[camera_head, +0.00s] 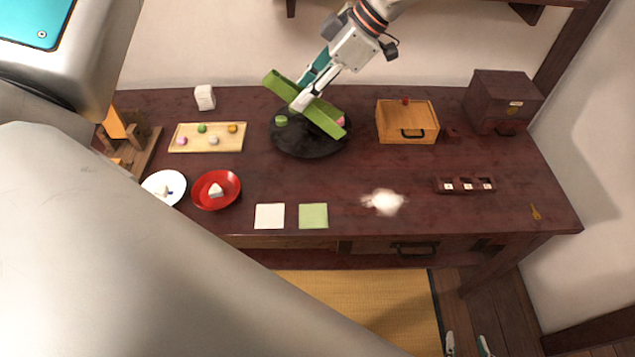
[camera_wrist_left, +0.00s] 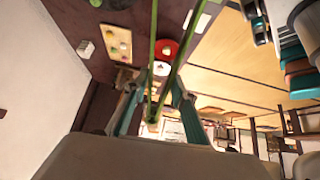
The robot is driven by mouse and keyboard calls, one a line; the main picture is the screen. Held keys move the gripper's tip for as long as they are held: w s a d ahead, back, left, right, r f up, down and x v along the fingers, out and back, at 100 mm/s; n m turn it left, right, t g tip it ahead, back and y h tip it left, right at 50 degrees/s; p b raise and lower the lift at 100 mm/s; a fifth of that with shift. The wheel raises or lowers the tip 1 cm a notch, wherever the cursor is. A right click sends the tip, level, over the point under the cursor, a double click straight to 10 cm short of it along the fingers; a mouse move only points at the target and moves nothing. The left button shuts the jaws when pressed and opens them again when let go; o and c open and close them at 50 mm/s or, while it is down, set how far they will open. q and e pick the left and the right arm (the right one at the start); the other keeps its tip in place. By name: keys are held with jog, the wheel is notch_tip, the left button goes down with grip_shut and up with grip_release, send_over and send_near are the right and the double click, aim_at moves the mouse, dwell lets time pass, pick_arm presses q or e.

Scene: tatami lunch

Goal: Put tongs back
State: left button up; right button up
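Green tongs (camera_head: 322,113) are held in my left gripper (camera_head: 309,88), slanting above a round black tray (camera_head: 312,150) at the back middle of the table. In the left wrist view the two green arms of the tongs (camera_wrist_left: 153,55) spread apart away from the teal fingers. My left gripper (camera_wrist_left: 155,108) is shut on the tongs. A gap between tongs and tray is hard to judge. The fingertips of my right gripper (camera_head: 467,345) show apart and empty at the bottom edge, in front of the table.
A green sweet (camera_head: 281,120) and a pink sweet (camera_head: 341,121) are at the black tray. A wooden sweets board (camera_head: 240,140), red plate (camera_head: 230,200), white plate (camera_head: 150,181) and wooden stand (camera_head: 143,150) are left. A wooden box (camera_head: 405,118) stands right.

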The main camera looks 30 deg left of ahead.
pick_arm(q)
notch_tip(320, 180, down, 20)
jog(key=b, duration=0.2)
jog(key=shift+r, duration=0.15)
dwell(0.4)
jog(key=shift+f, duration=0.25)
jog(key=o, duration=0.5)
jog(key=shift+c, duration=0.2)
jog(key=shift+o, duration=0.4)
jog(key=v, duration=1.2)
jog(key=shift+r, duration=0.25)
